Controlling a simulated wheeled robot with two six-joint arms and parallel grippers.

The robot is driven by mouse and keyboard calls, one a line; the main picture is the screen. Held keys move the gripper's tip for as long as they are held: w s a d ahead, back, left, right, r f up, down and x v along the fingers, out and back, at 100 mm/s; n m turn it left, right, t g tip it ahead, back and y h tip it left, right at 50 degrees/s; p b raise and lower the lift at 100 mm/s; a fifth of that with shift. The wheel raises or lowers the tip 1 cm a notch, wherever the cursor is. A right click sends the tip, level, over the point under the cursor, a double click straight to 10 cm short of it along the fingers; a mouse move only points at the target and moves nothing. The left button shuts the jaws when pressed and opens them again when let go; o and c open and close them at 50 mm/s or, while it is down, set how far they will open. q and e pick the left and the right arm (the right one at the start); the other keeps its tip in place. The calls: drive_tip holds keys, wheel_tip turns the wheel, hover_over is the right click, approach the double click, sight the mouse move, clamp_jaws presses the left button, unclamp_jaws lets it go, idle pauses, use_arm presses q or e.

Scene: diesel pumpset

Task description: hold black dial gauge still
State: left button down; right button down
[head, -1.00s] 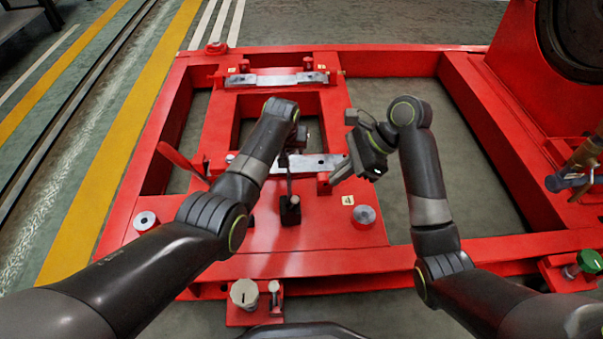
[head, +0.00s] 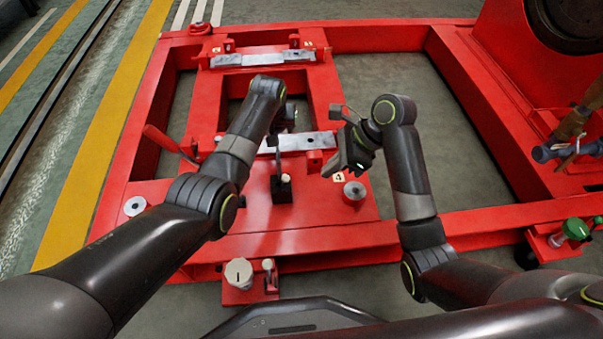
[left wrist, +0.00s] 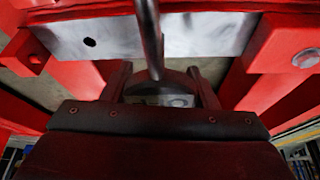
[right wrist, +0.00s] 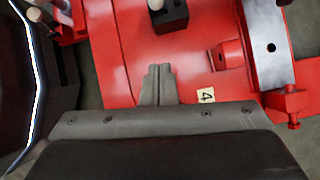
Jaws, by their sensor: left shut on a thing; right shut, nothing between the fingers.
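The black dial gauge (left wrist: 168,82) shows in the left wrist view as a dark rounded body, mostly hidden, beside an upright metal rod (left wrist: 149,35). My left gripper (left wrist: 163,90) has one finger on each side of it and is shut on it. In the head view my left arm covers most of the gauge, and my left gripper (head: 287,115) is only partly visible. A black stand base (head: 281,188) with an upright post stands on the red plate. My right gripper (head: 330,170) is shut and empty, to the right of the stand; its closed fingers (right wrist: 158,84) show in the right wrist view.
A grey metal bar (head: 300,142) crosses the red frame near both grippers, with another bar (head: 262,58) farther back. A red lever (head: 165,143) rises at left.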

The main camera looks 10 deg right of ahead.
sight(285, 177)
drive_tip(key=x, duration=0.5)
drive_tip(key=shift+a+f, duration=0.15)
drive_tip(key=shift+a, duration=0.15)
drive_tip(key=shift+w+a+r, duration=0.15)
drive_tip(key=shift+a+r, duration=0.2)
drive_tip(key=shift+a, duration=0.45)
drive_tip(key=shift+w+a+r, duration=0.15)
drive_tip(key=shift+a+r, duration=0.25)
drive_tip(key=shift+a, duration=0.45)
drive_tip(key=shift+a+r, duration=0.35)
drive_tip(key=shift+a, duration=0.05)
drive_tip(key=shift+a+r, duration=0.45)
drive_tip(key=shift+a, duration=0.35)
drive_tip(key=shift+r, duration=0.75)
drive_tip(key=shift+d, duration=0.1)
